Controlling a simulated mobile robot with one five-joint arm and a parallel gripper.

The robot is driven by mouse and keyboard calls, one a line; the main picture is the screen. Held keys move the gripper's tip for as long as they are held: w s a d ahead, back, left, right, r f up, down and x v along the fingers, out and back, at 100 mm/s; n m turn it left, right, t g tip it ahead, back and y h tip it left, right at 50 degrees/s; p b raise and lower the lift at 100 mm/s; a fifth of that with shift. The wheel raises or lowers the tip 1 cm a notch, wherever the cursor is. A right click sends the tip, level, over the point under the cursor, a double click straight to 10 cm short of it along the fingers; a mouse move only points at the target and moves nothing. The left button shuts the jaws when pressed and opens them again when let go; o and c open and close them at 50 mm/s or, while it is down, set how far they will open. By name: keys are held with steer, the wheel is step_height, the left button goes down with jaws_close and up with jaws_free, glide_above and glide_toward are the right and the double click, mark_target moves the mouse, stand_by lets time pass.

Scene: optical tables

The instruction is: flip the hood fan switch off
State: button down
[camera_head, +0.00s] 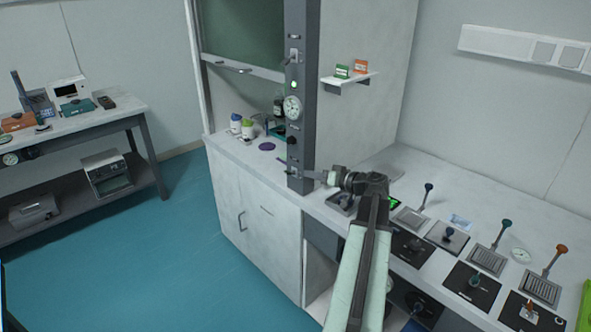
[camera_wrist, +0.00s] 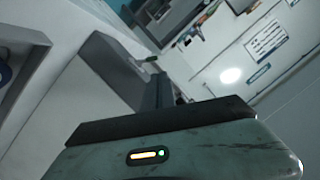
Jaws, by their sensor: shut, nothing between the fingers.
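A dark grey post (camera_head: 296,120) at the front of the fume hood carries the controls. An upper switch with a light lever (camera_head: 293,58) sits above a lit green lamp (camera_head: 294,85). A lower switch plate (camera_head: 291,172) is near the post's bottom. Its lever is too small to read, and I cannot read which switch is the fan's. My gripper (camera_head: 312,174) is shut and empty, pointing left at the lower plate; contact cannot be told. In the wrist view my gripper (camera_wrist: 160,88) reaches toward a grey post face (camera_wrist: 112,70), with a small lever-like piece (camera_wrist: 152,58) near its tip.
A round gauge (camera_head: 292,107) and dark knob (camera_head: 291,140) sit between the switches. A small shelf (camera_head: 350,79) with two boxes is right of the post. Bottles (camera_head: 236,124) stand inside the hood. The right bench (camera_head: 405,163) holds several lever devices (camera_head: 488,255). Open floor lies left.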

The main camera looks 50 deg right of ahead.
mark_target(288, 173)
steer(key=shift+s+d+r, duration=0.25)
steer(key=shift+s+d, duration=0.1)
steer(key=shift+d, duration=0.15)
steer(key=b+x, duration=0.2)
steer(key=x, duration=0.8)
steer(key=shift+w, duration=0.1)
